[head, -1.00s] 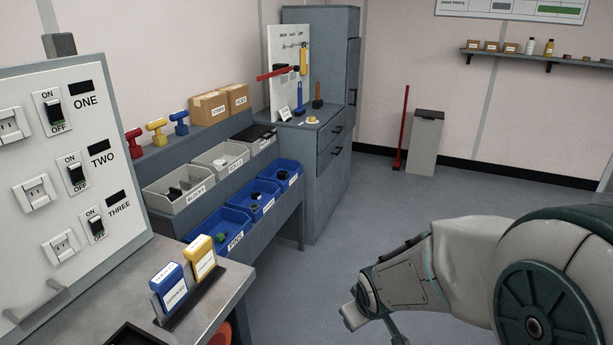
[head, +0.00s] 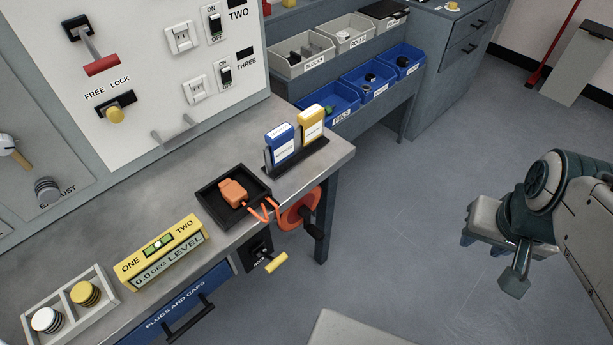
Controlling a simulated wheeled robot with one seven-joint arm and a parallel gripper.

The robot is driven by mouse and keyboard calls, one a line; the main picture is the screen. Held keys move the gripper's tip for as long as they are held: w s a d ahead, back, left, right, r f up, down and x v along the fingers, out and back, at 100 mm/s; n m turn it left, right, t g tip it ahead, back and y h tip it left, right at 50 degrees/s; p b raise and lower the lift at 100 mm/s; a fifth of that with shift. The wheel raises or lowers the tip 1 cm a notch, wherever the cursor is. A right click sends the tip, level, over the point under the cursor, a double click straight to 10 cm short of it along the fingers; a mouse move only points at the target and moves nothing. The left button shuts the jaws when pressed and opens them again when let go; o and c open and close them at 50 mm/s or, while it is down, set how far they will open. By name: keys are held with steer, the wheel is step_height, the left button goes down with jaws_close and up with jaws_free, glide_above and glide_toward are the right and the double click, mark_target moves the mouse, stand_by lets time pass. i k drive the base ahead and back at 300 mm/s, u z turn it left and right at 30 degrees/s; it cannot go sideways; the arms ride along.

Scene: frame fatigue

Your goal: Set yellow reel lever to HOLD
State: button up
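The yellow reel lever (head: 277,262) sticks out from a small black plate (head: 257,251) on the front of the workbench, just below the orange reel (head: 299,210). The lever tilts down and left from its right end. The lettering on its plate is too small to read. The reel has a black crank handle, and its orange cord runs to an orange plug in a black tray (head: 212,211). My gripper (head: 492,258) hangs over open floor at the right, well apart from the lever and reel. Its fingers are too unclear to tell their opening.
The bench (head: 170,172) carries a yellow level, a cap tray, and blue and yellow cards in a stand. A blue drawer (head: 180,311) is below. A panel with a FREE/LOCK knob (head: 115,115) stands behind.

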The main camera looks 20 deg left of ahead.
mark_target(275, 263)
steer(key=u, duration=1.55)
steer(key=k, duration=0.7)
steer(key=u, duration=0.55)
steer(key=i, duration=0.55)
steer(key=z, duration=0.45)
